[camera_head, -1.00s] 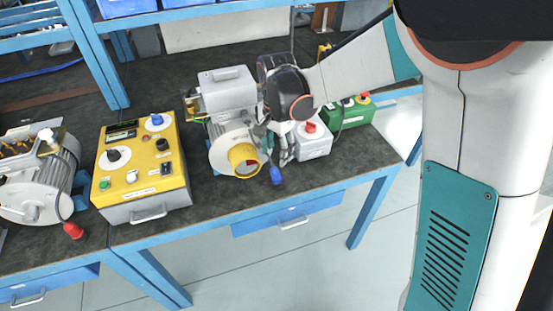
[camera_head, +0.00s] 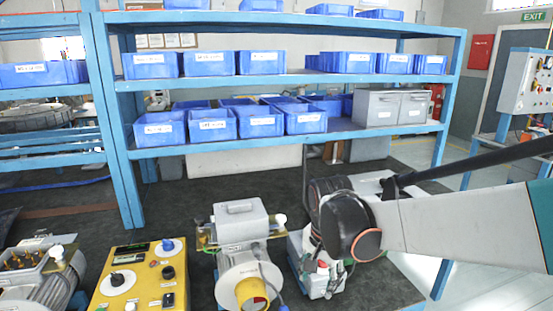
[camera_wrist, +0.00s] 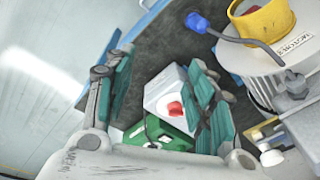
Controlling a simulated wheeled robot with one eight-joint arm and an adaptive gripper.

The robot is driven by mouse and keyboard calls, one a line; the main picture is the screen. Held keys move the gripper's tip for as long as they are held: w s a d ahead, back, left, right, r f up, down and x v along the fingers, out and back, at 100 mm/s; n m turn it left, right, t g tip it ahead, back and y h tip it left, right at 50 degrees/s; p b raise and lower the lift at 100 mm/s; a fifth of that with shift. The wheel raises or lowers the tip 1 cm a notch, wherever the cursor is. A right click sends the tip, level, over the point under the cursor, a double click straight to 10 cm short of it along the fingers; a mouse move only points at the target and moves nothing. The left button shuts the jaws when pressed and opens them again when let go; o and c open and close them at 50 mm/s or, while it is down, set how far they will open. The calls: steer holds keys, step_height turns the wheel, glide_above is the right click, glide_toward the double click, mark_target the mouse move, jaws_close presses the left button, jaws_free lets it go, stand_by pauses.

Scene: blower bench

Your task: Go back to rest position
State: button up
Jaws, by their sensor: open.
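My gripper shows in the wrist view (camera_wrist: 162,68) with its two teal-padded fingers spread apart and nothing between the tips. In the head view its dark wrist is above and right of the blower (camera_head: 240,220), and the fingers are mostly hidden or hard to make out. The blower has a grey top box and a yellow outlet ring (camera_head: 251,293); the ring also shows at the wrist view's top right (camera_wrist: 268,18). A white box with a red button (camera_wrist: 168,92) lies beyond the fingers in the wrist view.
A yellow control box (camera_head: 137,276) stands left of the blower. A motor-like unit (camera_head: 40,275) is at far left. A blue shelf (camera_head: 285,78) with several blue bins rises behind the bench. A green box (camera_wrist: 150,135) shows low in the wrist view. Bare dark bench top (camera_head: 180,205) lies behind the blower.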

steer(key=s+d+r+n+t, duration=0.2)
steer(key=s+d+r+n, duration=0.1)
steer(key=s, duration=0.5)
steer(key=s+d+r+n+t, duration=0.3)
steer(key=s+d+n, duration=0.2)
steer(key=s, duration=0.3)
steer(key=shift+s+d+t, duration=0.25)
steer(key=shift+d+t, duration=0.05)
steer(key=shift+d, duration=0.1)
steer(key=shift+w, duration=0.1)
steer(key=shift+c, duration=0.4)
